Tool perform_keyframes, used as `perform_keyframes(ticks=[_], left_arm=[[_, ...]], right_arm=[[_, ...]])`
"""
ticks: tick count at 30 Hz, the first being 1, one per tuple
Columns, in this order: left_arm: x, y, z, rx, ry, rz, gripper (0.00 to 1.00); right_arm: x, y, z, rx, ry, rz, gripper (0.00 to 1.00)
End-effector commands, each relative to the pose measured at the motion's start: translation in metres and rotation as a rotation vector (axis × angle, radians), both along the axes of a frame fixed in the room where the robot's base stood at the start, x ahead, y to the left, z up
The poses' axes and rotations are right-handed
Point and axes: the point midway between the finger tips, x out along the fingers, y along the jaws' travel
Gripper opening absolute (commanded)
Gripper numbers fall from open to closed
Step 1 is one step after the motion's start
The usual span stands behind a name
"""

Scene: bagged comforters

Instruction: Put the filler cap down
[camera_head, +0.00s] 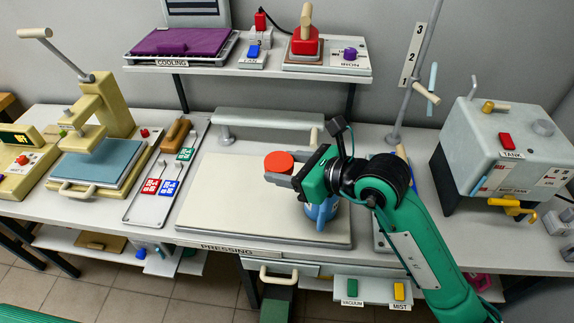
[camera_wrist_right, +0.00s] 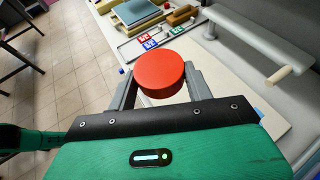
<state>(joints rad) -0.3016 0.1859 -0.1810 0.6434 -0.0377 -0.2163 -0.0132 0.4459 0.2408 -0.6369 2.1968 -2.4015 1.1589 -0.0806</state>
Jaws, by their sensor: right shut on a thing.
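The filler cap is a round red disc (camera_head: 279,162), held above the cream pressing board. My right gripper (camera_head: 284,179) is shut on it. In the right wrist view the red cap (camera_wrist_right: 160,74) sits between the two grey fingers (camera_wrist_right: 161,88). A blue object (camera_head: 322,212) stands on the board behind and below my right gripper, partly hidden by it. My left gripper is not in view.
The cream pressing board (camera_head: 215,210) has bare room left of the cap. A grey tank (camera_head: 500,150) stands at the right. A tray of colored tags (camera_head: 150,208) and a press (camera_head: 100,160) stand at the left. A padded arm (camera_head: 268,122) runs along the back.

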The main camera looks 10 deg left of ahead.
Motion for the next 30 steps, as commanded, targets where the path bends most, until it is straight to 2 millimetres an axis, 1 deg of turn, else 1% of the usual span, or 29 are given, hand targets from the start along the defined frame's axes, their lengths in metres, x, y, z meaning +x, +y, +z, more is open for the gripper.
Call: perform_keyframes(ticks=[1, 3, 6, 7, 9, 12, 16, 19, 20, 23, 26, 30], left_arm=[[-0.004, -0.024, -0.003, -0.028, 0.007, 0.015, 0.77], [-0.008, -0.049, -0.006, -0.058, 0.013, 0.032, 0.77], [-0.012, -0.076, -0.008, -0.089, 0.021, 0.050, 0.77], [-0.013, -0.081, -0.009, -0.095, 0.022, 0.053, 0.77], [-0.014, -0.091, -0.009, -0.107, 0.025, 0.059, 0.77], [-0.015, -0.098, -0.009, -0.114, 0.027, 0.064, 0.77], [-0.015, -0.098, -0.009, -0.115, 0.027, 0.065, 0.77], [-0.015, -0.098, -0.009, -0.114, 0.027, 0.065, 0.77], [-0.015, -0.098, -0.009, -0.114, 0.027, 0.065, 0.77], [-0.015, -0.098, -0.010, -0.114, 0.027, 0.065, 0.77], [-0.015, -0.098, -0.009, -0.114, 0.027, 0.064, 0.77], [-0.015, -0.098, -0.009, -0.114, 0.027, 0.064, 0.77]], right_arm=[[0.000, 0.000, 0.000, 0.000, 0.000, 0.000, 0.29], [0.000, 0.000, 0.000, 0.000, 0.000, 0.000, 0.29], [0.000, 0.000, 0.000, 0.000, 0.000, 0.000, 0.29], [0.000, 0.000, 0.000, 0.000, 0.000, 0.000, 0.29], [0.000, 0.000, 0.000, 0.000, 0.000, 0.000, 0.29], [0.000, 0.000, 0.000, 0.000, 0.000, 0.000, 0.29], [0.000, -0.001, 0.000, 0.000, 0.000, -0.002, 0.29], [0.003, -0.008, -0.002, 0.001, 0.002, -0.020, 0.29], [0.005, -0.012, -0.003, 0.001, 0.003, -0.032, 0.29], [0.012, -0.035, -0.007, 0.002, 0.004, -0.091, 0.29], [0.021, -0.070, -0.018, 0.001, 0.007, -0.175, 0.29], [0.028, -0.122, -0.036, 0.000, 0.008, -0.299, 0.29]])
